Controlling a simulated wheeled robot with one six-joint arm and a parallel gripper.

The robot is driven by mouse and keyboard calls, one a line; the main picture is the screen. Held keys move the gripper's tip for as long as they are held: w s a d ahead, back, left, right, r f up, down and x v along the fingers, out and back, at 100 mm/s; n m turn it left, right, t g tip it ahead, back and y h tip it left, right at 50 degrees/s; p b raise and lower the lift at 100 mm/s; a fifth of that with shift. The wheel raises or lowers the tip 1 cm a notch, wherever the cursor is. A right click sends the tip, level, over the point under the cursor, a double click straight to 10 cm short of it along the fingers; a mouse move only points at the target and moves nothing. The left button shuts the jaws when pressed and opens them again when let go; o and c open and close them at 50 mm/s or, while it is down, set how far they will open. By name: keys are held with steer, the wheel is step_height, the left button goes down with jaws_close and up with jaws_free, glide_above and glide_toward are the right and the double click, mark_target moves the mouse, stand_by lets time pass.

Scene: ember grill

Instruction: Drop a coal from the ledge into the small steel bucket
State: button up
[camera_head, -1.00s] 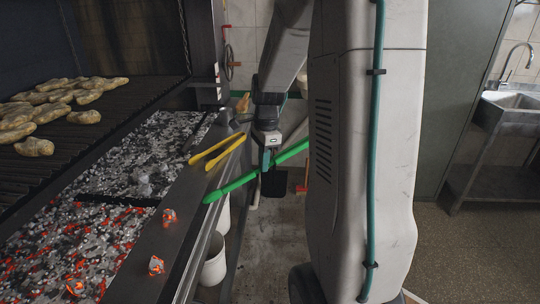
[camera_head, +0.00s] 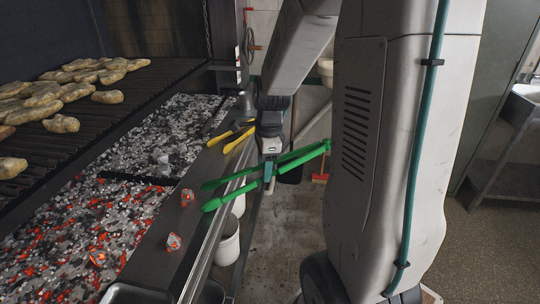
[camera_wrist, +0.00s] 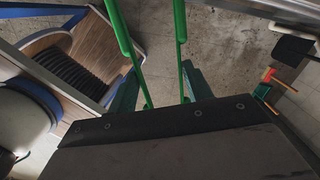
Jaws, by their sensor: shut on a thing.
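My gripper (camera_head: 268,172) is shut on the green tongs (camera_head: 240,197). The tongs' two arms are spread apart, with their tips pointing left over the ledge's front edge. In the wrist view the tong arms (camera_wrist: 180,30) run away between my gripper's fingers (camera_wrist: 158,90). Two glowing coals lie on the metal ledge (camera_head: 155,262): one farther back (camera_head: 187,197) and one nearer (camera_head: 174,242). The tong tips are to the right of the farther coal and apart from it. A metal container (camera_head: 135,293) is cut off at the bottom edge; I cannot tell whether it is the small steel bucket.
Yellow tongs (camera_head: 238,140) lie on the ledge farther back. A pale bucket (camera_head: 228,241) stands low beside the ledge. The ember bed (camera_head: 75,225) and the grill with food (camera_head: 62,124) are to the left. Open floor (camera_head: 285,235) lies below my gripper.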

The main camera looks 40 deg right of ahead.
steer(key=shift+w+a+f, duration=0.1)
steer(key=shift+w+a, duration=0.65)
steer(key=shift+a, duration=0.35)
steer(key=shift+w+a+f, duration=0.1)
steer(key=shift+w+a, duration=0.65)
steer(key=shift+a, duration=0.35)
steer(key=shift+a, duration=0.1)
steer(key=shift+a, duration=0.35)
jaws_close()
steer(key=shift+r, duration=2.3)
steer(key=shift+d, duration=0.1)
steer(key=s+d+r, duration=0.3)
steer(key=s+d, duration=0.5)
steer(key=d, duration=0.4)
steer(key=shift+d, duration=0.3)
